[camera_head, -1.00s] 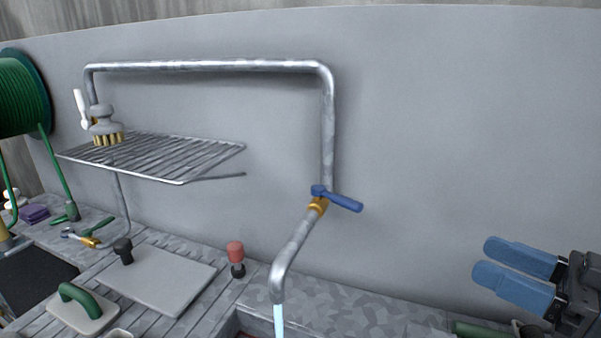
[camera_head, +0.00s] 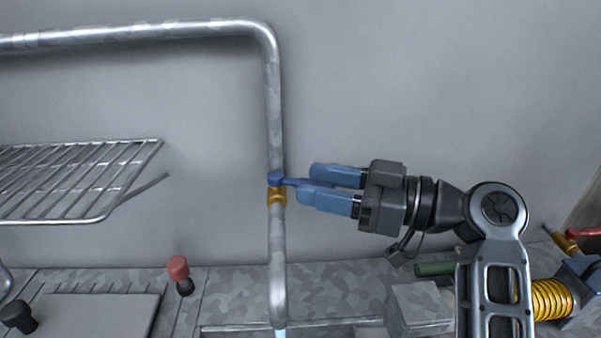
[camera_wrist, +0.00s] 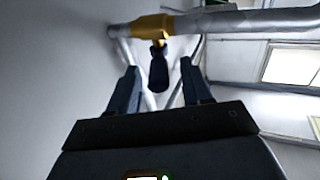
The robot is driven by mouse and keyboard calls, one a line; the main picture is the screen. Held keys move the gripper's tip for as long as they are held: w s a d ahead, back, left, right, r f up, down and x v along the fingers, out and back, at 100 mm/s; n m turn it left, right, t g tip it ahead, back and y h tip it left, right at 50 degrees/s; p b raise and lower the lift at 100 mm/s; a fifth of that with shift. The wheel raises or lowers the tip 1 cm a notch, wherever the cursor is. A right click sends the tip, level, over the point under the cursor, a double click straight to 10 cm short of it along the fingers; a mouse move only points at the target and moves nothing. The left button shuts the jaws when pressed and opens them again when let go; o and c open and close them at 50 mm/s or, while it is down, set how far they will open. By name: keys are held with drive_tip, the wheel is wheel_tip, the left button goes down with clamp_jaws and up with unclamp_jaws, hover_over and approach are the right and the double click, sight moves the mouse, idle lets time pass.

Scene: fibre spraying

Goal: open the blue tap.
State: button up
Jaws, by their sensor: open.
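The blue tap (camera_head: 277,178) is a lever on a brass fitting (camera_head: 277,197) in the grey wall pipe. Its handle points right, toward my gripper (camera_head: 307,184). My gripper has blue fingers and is open, with the handle's end between or just at the fingertips. In the wrist view the handle (camera_wrist: 158,70) hangs dark between the two fingers (camera_wrist: 160,84), with space on both sides. The brass fitting also shows in the wrist view (camera_wrist: 153,26). A pale stream of water (camera_head: 281,333) shows below the pipe's spout.
A wire rack (camera_head: 70,180) sticks out from the wall at left. A red-topped knob (camera_head: 178,268) stands on the counter below it. A grey block (camera_head: 418,308) and a green cylinder (camera_head: 435,268) lie under my arm.

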drive_tip(key=shift+x, duration=1.45)
drive_tip(key=shift+c, duration=0.2)
clamp_jaws()
